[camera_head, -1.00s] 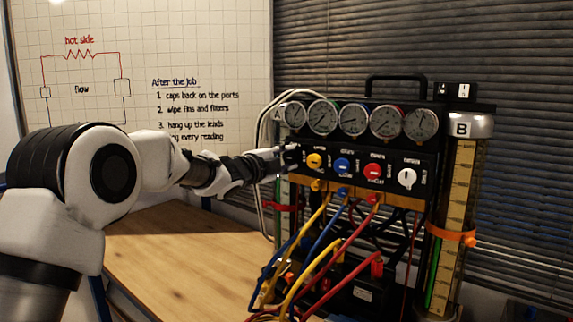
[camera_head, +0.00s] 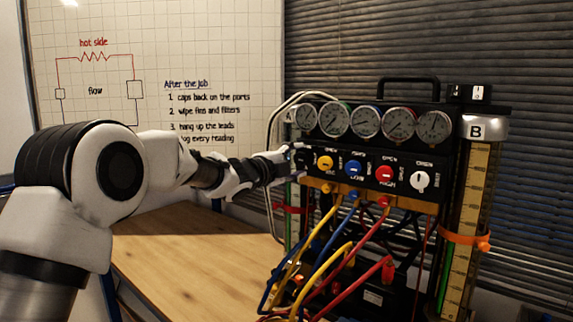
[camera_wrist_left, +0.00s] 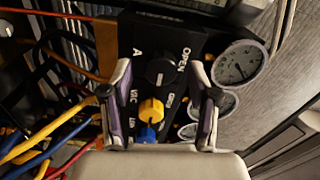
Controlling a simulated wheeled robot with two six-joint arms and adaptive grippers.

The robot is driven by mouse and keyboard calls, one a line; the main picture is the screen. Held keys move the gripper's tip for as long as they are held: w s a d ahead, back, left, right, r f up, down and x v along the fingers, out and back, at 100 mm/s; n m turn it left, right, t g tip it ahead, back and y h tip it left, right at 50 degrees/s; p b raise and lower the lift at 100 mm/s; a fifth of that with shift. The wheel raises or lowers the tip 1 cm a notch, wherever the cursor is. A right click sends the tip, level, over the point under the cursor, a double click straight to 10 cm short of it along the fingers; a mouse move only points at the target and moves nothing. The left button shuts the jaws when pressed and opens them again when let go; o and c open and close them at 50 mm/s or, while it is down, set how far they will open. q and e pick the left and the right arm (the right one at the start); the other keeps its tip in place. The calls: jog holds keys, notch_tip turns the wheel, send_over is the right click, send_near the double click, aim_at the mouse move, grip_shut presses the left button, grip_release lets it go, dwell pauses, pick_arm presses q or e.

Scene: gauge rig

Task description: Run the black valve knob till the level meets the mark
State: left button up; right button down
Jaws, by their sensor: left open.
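The black valve knob (camera_wrist_left: 160,72) is at the end of the valve row on the black gauge panel (camera_head: 400,185), by an "OPEN" label. My left gripper (camera_wrist_left: 160,80) is open, one finger on each side of the knob; I cannot tell whether they touch it. In the head view my left gripper (camera_head: 299,158) hides the knob. The tall tube B (camera_head: 468,200) has an orange clamp (camera_head: 466,240) around it and a green strip low inside. A red clamp (camera_head: 291,208) sits on the mostly hidden left tube. Exact levels are unclear. My right gripper is out of view.
Yellow (camera_head: 325,163), blue (camera_head: 354,169), red (camera_head: 384,174) and white (camera_head: 420,181) knobs sit right of my gripper, below several dials (camera_head: 366,122). Coloured hoses (camera_head: 325,262) loop in front of the panel. The wooden table (camera_head: 190,265) is clear at left.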

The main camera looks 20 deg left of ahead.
pick_arm(q)
jog(key=v, duration=1.1)
jog(key=shift+s, duration=0.15)
dwell(0.4)
